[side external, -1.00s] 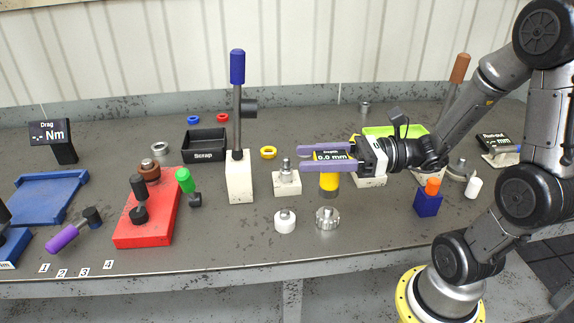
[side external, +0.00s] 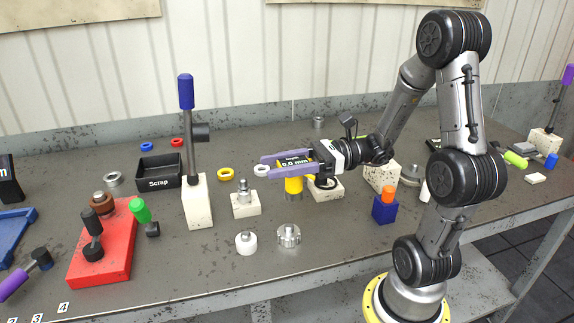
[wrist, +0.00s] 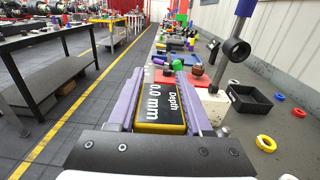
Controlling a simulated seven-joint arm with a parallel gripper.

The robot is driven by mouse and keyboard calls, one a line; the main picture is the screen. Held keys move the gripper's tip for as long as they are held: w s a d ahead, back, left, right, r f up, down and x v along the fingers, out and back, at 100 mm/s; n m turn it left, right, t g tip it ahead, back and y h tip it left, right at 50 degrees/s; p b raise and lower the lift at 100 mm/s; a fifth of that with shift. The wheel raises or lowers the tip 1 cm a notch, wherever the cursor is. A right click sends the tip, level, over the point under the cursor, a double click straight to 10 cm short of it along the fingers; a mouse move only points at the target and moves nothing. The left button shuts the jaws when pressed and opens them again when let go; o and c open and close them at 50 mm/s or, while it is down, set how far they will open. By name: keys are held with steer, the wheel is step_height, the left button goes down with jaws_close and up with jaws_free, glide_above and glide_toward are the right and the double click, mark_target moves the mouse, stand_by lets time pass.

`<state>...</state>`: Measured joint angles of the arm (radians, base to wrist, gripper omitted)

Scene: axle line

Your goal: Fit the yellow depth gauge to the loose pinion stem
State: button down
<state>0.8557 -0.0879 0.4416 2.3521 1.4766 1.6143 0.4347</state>
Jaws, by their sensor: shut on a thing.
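My gripper (side external: 271,164) is shut on the yellow depth gauge (side external: 294,186), its two purple fingers on either side of the body. The gauge's dark display faces up and reads "Depth 0.0 mm"; it also shows between the fingers in the wrist view (wrist: 160,105). The gauge's yellow lower part hangs below the fingers. A stepped metal stem (side external: 243,188) stands upright on a small white block (side external: 245,206), left of the gauge and apart from it. I take it for the pinion stem, but cannot tell whether it is loose. The gauge's underside is hidden.
A tall blue-handled lever (side external: 187,110) rises at left, by the black scrap bin (side external: 160,172). A blue block with an orange top (side external: 385,208) stands at right.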

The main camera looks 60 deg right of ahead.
mark_target(286, 195)
steer(key=shift+w+f, duration=0.55)
steer(key=shift+f, duration=0.3)
steer(key=shift+f, duration=0.1)
steer(key=shift+f, duration=2.7)
steer(key=shift+f, duration=0.4)
steer(key=shift+f, duration=0.35)
steer(key=shift+f, duration=0.8)
steer(key=shift+c, duration=1.2)
jaws_free()
